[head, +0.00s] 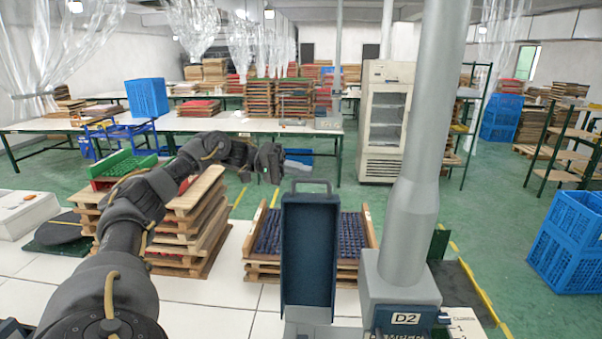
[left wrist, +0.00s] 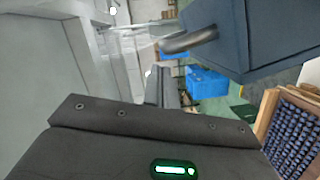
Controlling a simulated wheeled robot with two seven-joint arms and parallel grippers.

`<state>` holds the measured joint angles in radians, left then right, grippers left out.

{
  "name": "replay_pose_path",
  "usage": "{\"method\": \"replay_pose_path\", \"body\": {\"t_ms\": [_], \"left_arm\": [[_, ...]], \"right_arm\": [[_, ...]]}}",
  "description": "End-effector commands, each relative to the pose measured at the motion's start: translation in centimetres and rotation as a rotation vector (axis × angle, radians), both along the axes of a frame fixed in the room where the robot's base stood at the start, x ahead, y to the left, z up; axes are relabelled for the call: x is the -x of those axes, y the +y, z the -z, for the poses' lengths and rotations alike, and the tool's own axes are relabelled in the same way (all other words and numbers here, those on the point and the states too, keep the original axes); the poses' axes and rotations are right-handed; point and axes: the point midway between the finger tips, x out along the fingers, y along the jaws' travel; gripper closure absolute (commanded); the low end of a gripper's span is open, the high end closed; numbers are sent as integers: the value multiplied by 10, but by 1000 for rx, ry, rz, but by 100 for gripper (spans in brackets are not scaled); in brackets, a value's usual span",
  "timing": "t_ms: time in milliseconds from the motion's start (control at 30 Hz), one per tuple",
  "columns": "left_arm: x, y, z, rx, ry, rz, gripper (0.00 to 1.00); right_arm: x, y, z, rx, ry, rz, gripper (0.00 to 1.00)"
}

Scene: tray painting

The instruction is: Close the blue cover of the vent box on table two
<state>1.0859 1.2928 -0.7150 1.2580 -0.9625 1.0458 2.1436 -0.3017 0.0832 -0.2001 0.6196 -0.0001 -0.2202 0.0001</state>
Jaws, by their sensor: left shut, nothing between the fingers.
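The dark blue cover (head: 309,250) stands upright and open in the head view, its hollow inside facing me and a grey handle (head: 311,184) on its top edge. Its lower end meets a light grey box part (head: 309,313) at the bottom of the picture; the rest of the vent box is cut off. My left gripper (head: 272,165) is shut and empty, above and left of the handle. In the left wrist view the cover (left wrist: 270,40) and its handle (left wrist: 188,40) are at the upper right, apart from my gripper fingers (left wrist: 165,85). My right gripper is not in view.
A thick grey pipe (head: 415,150) rises right of the cover from a base labelled D2 (head: 405,318). Behind the cover is a wooden tray (head: 262,235) of dark blue pieces. Stacked wooden trays (head: 190,235) stand left, under my arm. A blue crate (head: 568,240) is at right.

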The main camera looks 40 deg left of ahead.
Motion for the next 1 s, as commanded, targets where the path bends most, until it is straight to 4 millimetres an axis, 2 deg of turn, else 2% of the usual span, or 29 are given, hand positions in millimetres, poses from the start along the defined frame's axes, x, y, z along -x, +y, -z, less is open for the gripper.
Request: {"method": "replay_pose_path", "body": {"t_ms": [300, 733, 867, 1000], "left_arm": [[8, -6, 3, 0, 0, 0, 100], [9, -7, 3, 0, -2, 0, 100], [11, -9, 5, -6, -8, 1, 100], [18, -17, 7, -27, -31, 2, 100]], "right_arm": [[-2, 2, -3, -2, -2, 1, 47], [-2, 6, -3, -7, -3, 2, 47], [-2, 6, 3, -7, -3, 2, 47], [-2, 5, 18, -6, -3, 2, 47]]}}
